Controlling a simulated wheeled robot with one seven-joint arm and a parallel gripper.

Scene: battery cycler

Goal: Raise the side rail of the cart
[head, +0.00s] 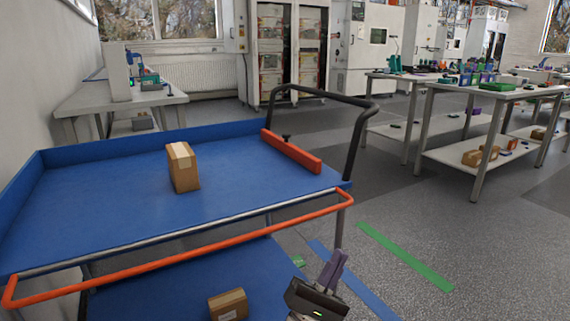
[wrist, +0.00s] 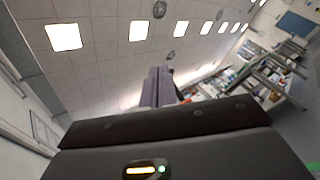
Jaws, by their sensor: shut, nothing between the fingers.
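The cart (head: 110,178) has a blue top deck with raised blue edges at the back and left. Its orange side rail (head: 190,257) hangs out along the near long side, about level with or slightly below the deck edge. A grey bar runs beside it. The fingers are together and empty.
A cardboard box (head: 182,167) stands on the top deck, another box (head: 228,305) on the lower shelf. An orange bar (head: 291,151) lies across the deck's right end, near the black push handle (head: 361,120). Workbenches (head: 480,95) stand at right. Floor right of the cart is clear.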

